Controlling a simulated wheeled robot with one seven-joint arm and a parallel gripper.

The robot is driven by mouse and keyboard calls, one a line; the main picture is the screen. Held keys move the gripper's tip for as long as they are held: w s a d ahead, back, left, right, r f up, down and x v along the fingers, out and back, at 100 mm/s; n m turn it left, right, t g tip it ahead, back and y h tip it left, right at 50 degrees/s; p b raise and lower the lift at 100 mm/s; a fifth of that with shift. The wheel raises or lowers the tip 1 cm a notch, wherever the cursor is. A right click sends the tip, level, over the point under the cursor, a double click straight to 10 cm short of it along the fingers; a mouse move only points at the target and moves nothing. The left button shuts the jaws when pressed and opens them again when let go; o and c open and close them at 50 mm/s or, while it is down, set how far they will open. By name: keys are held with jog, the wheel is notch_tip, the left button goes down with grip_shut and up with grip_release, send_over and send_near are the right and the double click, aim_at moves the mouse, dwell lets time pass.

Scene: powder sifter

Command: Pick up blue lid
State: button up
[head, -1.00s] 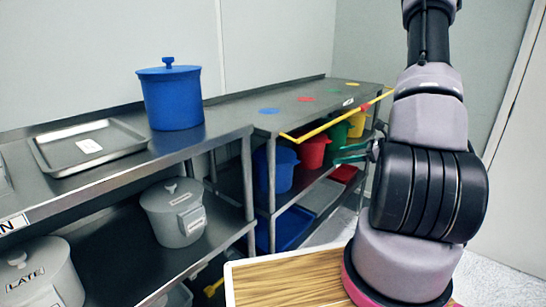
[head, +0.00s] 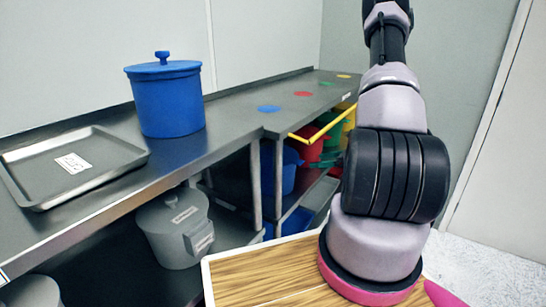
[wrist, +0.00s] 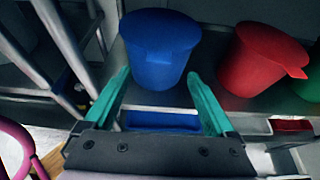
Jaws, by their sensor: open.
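The blue lid (head: 163,68), with a round knob on top, sits on a blue pot (head: 168,105) on the metal counter at left in the head view. My gripper (wrist: 158,74) shows its two teal fingers in the wrist view, spread apart with nothing between them. In the head view my gripper is hidden, and the blue lid on the counter is well to the left of my arm.
A metal tray (head: 75,165) lies left of the pot. Grey lidded pots (head: 175,225) stand below. A red bin (wrist: 262,60) stands beside the blue bin. A wood-topped surface (head: 260,270) is in front.

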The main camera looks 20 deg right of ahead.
aim_at(298, 161)
jog(key=x, duration=0.7)
jog(key=shift+w+a, duration=0.3)
jog(key=shift+c, duration=0.3)
grip_shut()
